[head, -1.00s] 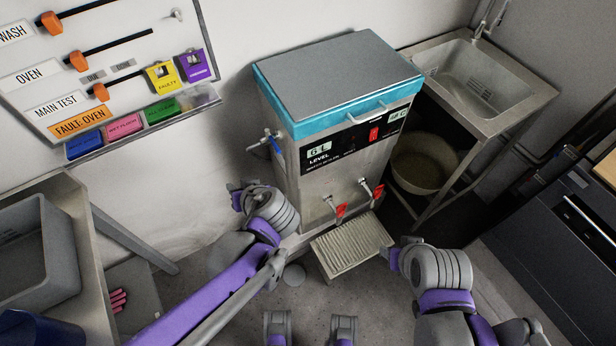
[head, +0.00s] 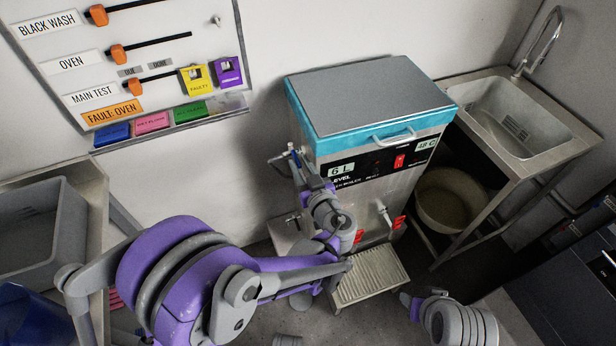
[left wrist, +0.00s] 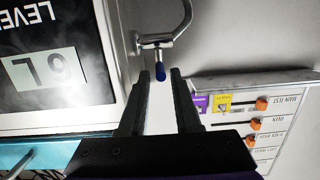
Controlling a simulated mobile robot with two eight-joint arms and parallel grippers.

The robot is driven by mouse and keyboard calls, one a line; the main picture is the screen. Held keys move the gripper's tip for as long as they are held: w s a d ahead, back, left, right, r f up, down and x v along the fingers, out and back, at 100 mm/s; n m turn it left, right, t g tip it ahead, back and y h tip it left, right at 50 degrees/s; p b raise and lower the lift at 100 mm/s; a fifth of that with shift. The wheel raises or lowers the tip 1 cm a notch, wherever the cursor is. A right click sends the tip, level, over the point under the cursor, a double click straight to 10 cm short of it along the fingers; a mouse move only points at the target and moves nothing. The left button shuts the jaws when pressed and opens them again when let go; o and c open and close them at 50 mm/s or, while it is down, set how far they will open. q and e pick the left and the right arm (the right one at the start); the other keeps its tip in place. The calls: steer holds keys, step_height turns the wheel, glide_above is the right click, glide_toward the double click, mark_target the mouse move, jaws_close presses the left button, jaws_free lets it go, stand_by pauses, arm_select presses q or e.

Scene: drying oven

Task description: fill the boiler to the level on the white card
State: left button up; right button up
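The boiler (head: 380,190) is a steel box with a blue-rimmed grey lid. I cannot make out a separate white card. A pipe valve (left wrist: 158,42) with a blue-tipped lever (left wrist: 160,73) is at the boiler's left side. My left gripper (left wrist: 160,76) is open, with the blue tip between or just beyond its fingertips; contact cannot be told. My right gripper (head: 408,299) is low by the drip tray, its fingers unclear.
Red-handled taps (head: 398,222) are on the boiler's front above a ribbed drip tray (head: 370,277). A sink (head: 520,125) stands at right, with a round tub (head: 452,200) beneath. A board with orange sliders (head: 130,60) hangs at left. A grey basin (head: 35,235) is at far left.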

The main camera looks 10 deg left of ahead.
mark_target(297, 161)
arm_select(q)
steer(key=shift+x, duration=1.6)
jaws_close()
steer(key=shift+a, duration=0.1)
steer(key=shift+s+a+m+t+h, duration=0.1)
steer(key=shift+a+m+t+h, duration=0.2)
steer(key=shift+m+h, duration=0.35)
steer(key=shift+s+a+m+t+h, duration=0.15)
steer(key=shift+m+t+h, duration=0.3)
steer(key=shift+h, duration=0.3)
steer(key=shift+s+a+m+t+h, duration=0.1)
steer(key=shift+a+m+t+h, duration=0.15)
steer(key=shift+m+h, duration=0.4)
